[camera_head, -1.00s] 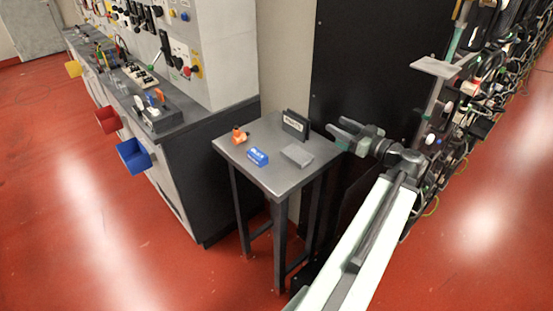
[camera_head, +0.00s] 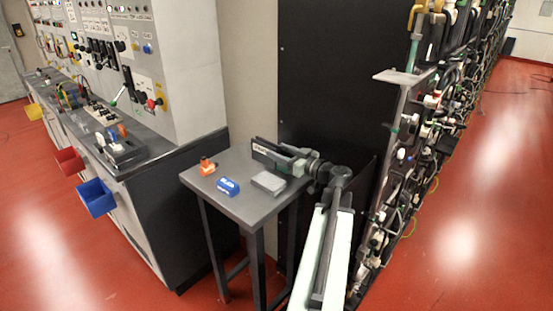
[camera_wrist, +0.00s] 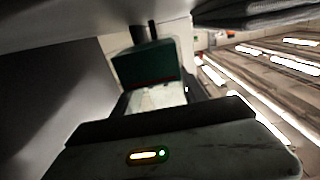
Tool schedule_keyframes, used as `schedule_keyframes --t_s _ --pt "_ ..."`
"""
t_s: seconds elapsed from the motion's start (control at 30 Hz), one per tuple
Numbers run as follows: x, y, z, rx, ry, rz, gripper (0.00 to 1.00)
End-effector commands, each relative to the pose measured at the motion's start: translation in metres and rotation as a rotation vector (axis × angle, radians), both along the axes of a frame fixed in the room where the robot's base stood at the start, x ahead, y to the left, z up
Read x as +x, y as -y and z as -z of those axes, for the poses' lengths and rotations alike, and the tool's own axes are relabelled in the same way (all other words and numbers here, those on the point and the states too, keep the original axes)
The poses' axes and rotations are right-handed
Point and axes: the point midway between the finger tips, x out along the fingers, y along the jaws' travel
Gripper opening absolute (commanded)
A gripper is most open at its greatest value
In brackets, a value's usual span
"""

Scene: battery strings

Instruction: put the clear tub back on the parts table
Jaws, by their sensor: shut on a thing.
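My gripper (camera_head: 290,163) is over the back right part of the parts table (camera_head: 228,203), beside a dark labelled holder (camera_head: 262,150). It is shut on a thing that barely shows. In the wrist view a pale, see-through-looking patch (camera_wrist: 160,97) lies ahead of the gripper body, below a dark green block (camera_wrist: 145,68); I take this patch for the clear tub, but its outline is unclear. In the head view I cannot make out the tub. Whether it touches the table is hidden.
On the table are an orange part (camera_head: 207,166), a blue box (camera_head: 228,186) and a flat grey block (camera_head: 268,183) close in front of my gripper. A black panel (camera_head: 335,90) stands behind. A cabled rack (camera_head: 405,150) is at right.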

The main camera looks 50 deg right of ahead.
Motion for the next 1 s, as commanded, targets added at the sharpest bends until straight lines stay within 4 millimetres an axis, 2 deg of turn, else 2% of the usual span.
schedule_keyframes --t_s 0.03,0.07,0.3,0.47,0.5,0.53,0.57,0.9,1.0 --pt "0.009 0.001 0.016 0.000 0.000 -0.003 0.05" --pt "0.012 0.001 0.018 0.000 0.000 -0.003 0.05" --pt "0.015 0.001 0.015 0.000 0.000 -0.001 0.05" --pt "0.015 0.001 0.021 0.000 0.000 -0.001 0.05" --pt "0.015 0.001 0.019 0.000 0.000 -0.001 0.61" --pt "0.015 0.001 0.019 0.000 0.000 -0.001 0.70" --pt "0.015 0.001 0.019 0.000 0.000 -0.002 0.72" --pt "0.016 0.000 0.014 0.000 0.000 -0.003 0.72" --pt "0.002 -0.002 0.015 0.000 0.000 -0.001 0.72"
